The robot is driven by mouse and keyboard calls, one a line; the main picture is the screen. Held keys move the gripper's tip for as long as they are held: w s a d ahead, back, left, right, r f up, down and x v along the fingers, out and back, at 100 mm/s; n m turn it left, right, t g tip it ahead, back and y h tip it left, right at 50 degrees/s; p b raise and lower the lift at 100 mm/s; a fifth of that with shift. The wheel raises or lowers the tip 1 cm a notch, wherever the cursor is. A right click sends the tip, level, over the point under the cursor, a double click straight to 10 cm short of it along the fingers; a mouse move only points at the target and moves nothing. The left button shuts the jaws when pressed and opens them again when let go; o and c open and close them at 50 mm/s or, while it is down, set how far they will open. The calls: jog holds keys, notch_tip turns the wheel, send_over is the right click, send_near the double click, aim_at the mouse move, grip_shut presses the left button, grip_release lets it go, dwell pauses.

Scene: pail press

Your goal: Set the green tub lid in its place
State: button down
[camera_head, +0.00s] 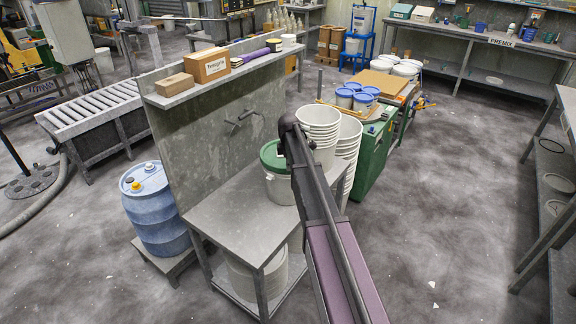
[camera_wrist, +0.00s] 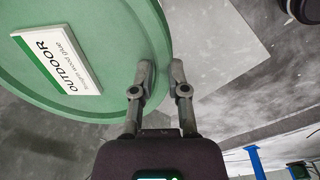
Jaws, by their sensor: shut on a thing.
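The green tub lid (camera_head: 272,153) shows at the top of a white tub (camera_head: 280,189) on the grey bench in the head view. I cannot tell whether it rests on the rim or hangs just above it. In the wrist view the lid (camera_wrist: 105,95) fills the upper left, with a white and green label reading OUTDOOR (camera_wrist: 58,62). My gripper (camera_wrist: 161,68) is shut on the lid's edge, one finger on each side. In the head view my arm hides the gripper and the lid's right side.
The grey bench (camera_head: 232,212) is bare in front of the tub. Stacked white pails (camera_head: 318,128) stand close behind the tub. A splash panel with a tap (camera_head: 240,118) rises at the left, topped by a shelf with boxes (camera_head: 207,66). A blue drum (camera_head: 158,205) stands left of the bench.

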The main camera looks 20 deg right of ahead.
jog(key=shift+f+b, duration=0.9)
jog(key=shift+f, duration=0.1)
jog(key=c, duration=0.6)
grip_release()
jog(key=shift+o, duration=0.4)
jog(key=shift+o, duration=1.4)
jog(key=shift+r, duration=0.1)
notch_tip(320, 180, up, 8)
jog(key=p, duration=0.8)
jog(key=shift+s, duration=0.1)
